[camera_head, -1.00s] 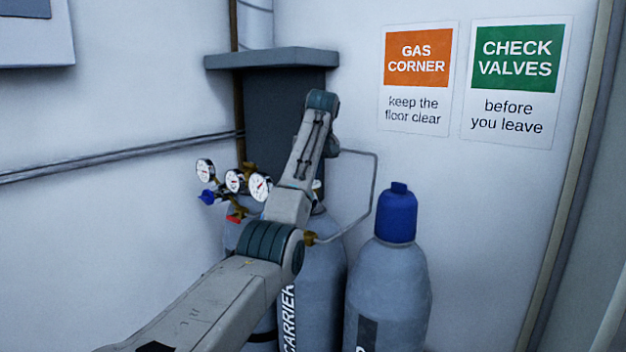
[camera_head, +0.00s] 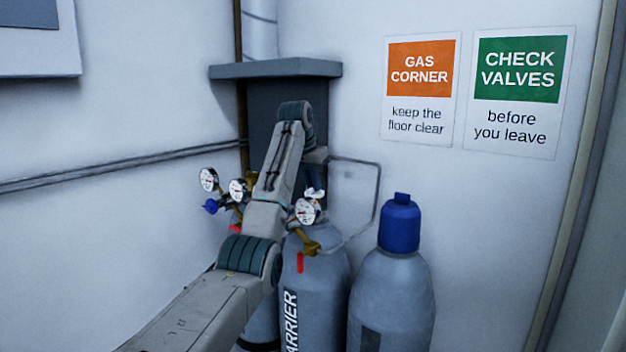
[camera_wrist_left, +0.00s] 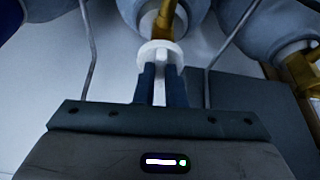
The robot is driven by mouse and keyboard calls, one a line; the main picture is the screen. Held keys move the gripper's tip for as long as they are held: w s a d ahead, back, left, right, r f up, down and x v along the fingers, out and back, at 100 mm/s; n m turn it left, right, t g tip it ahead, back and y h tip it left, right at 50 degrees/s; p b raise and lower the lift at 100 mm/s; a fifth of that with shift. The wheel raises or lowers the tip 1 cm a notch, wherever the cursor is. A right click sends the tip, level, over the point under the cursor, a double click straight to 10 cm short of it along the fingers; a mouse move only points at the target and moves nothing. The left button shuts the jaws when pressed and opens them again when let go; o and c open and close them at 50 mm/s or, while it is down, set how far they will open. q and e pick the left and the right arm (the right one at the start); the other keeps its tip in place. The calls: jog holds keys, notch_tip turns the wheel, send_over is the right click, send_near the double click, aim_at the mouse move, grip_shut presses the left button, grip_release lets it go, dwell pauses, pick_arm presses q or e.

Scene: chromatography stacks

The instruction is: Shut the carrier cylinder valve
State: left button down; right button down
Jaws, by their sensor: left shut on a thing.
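The carrier cylinder (camera_head: 318,275) is a grey bottle with part of its name showing on a dark label. Its white valve knob (camera_head: 314,194) sits at the top behind a round gauge (camera_head: 306,212). My left gripper (camera_head: 313,182) comes down on the knob from above. In the left wrist view, the dark fingers of my left gripper (camera_wrist_left: 161,72) are closed on the white knob (camera_wrist_left: 157,50), one on each side of its raised bar. The brass valve body (camera_wrist_left: 164,20) lies just beyond. My right gripper is not in view.
A blue-capped cylinder (camera_head: 390,285) stands to the right. More gauges (camera_head: 209,179) and a blue knob (camera_head: 211,206) are on the left, partly behind my forearm. A thin grey pipe (camera_head: 377,190) loops beside the carrier valve. A dark shelf (camera_head: 275,69) projects above.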

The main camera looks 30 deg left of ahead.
pick_arm(q)
jog(key=shift+a+r+m+h, duration=0.1)
jog(key=shift+r+m+h, duration=0.15)
jog(key=shift+m, duration=0.35)
jog(key=c, duration=1.5)
grip_release()
jog(key=shift+f, duration=0.15)
